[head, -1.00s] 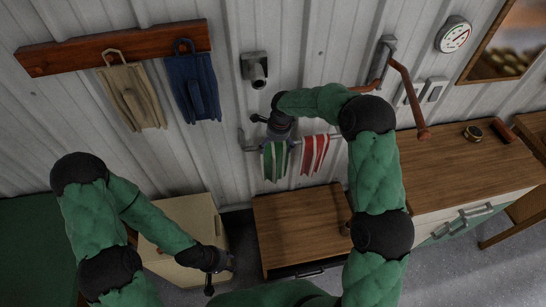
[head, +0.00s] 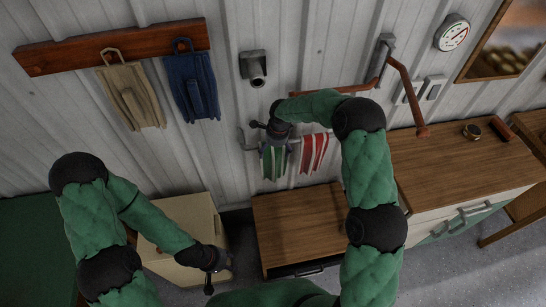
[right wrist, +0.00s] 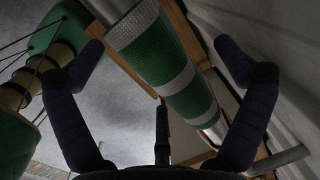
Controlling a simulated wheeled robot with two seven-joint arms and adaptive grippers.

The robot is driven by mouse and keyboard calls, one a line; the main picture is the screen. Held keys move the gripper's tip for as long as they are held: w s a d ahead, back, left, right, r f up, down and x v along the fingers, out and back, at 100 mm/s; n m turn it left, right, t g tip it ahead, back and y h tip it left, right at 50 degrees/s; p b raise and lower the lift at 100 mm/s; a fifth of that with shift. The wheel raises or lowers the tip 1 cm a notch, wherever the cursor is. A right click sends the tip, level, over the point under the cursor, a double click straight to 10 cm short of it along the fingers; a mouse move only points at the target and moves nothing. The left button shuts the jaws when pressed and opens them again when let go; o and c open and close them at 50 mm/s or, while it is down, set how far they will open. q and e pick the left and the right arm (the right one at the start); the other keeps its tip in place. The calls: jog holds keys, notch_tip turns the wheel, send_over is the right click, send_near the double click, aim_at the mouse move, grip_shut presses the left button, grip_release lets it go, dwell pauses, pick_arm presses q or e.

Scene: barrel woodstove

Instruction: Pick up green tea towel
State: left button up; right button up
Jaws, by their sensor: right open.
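The green tea towel with white stripes (head: 274,163) hangs on a wall rail (head: 246,143), left of a red and white striped towel (head: 314,151). My right gripper (head: 274,143) is at the top of the green towel and hides part of it. In the right wrist view the green towel (right wrist: 170,67) is folded over the rail and shows between the spread dark fingers of that gripper (right wrist: 160,60). I cannot tell whether they touch it. My left gripper (head: 213,274) is low by the cream cabinet, away from the towel; its jaws are unclear.
A beige cloth (head: 133,95) and a blue cloth (head: 191,88) hang on a wooden wall rack (head: 112,48). A wooden-topped cabinet (head: 297,226) stands below the towels. A copper-coloured pipe (head: 408,97) and a long counter (head: 455,170) are to the right.

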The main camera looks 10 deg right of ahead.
jog(key=shift+f+b, duration=0.2)
jog(key=shift+b, duration=0.1)
dwell(0.4)
jog(key=c, duration=1.7)
